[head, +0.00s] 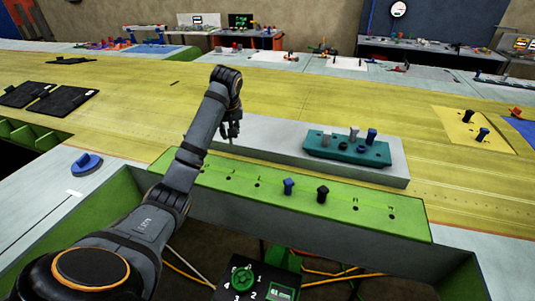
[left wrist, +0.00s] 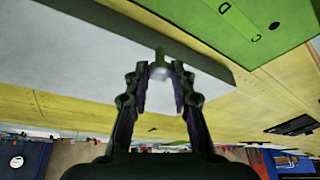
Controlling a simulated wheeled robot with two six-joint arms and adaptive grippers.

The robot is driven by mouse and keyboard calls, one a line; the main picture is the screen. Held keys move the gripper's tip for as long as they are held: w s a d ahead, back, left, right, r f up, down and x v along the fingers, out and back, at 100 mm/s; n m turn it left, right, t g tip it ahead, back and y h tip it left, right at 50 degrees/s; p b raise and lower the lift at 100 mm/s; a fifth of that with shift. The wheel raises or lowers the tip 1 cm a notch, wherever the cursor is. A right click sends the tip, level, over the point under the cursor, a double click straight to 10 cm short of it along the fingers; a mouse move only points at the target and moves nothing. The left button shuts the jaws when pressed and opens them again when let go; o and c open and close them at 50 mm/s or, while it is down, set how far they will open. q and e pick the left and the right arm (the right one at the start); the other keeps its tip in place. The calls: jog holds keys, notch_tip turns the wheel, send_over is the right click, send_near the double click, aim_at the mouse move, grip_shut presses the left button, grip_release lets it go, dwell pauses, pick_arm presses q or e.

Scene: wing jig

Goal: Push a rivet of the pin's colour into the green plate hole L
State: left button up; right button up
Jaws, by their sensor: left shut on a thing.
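The green plate (head: 258,201) lies along the near edge of the wing, with a row of dark holes. A blue peg (head: 289,186) and a black peg (head: 322,194) stand upright in it. The hole letters are too small for me to pick out L. My left gripper (head: 231,132) is above the grey block behind the plate's left part. In the left wrist view it is shut on a small rivet (left wrist: 160,72), which looks pale grey and is partly hidden by the fingers. The plate (left wrist: 274,40) shows at upper right there. My right gripper is not in view.
A teal tray (head: 318,152) with grey and blue rivets stands on the grey block (head: 262,134) to the right. A blue-knobbed piece (head: 86,162) sits at left. A yellow pad (head: 462,128) with dark pegs lies at far right. The middle of the yellow wing is mostly clear.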

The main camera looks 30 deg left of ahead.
pick_arm(q)
jog(key=s+d+m+p, duration=0.1)
jog(key=d+m+p, duration=0.1)
jog(key=d+p, duration=0.3)
jog(key=m+h+p, duration=0.1)
jog(key=p, duration=0.5)
send_over(258, 184)
jog(key=s, duration=0.1)
jog(key=shift+f, duration=0.55)
jog(key=shift+t, duration=0.4)
jog(key=f, duration=0.5)
jog(key=shift+s+d, duration=0.1)
jog(key=shift+d, duration=0.1)
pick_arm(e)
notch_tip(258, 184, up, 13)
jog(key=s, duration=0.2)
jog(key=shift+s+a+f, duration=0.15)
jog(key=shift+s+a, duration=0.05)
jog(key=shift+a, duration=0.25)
pick_arm(q)
jog(key=shift+d, duration=0.1)
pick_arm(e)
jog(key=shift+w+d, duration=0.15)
pick_arm(q)
jog(key=shift+f, duration=1.25)
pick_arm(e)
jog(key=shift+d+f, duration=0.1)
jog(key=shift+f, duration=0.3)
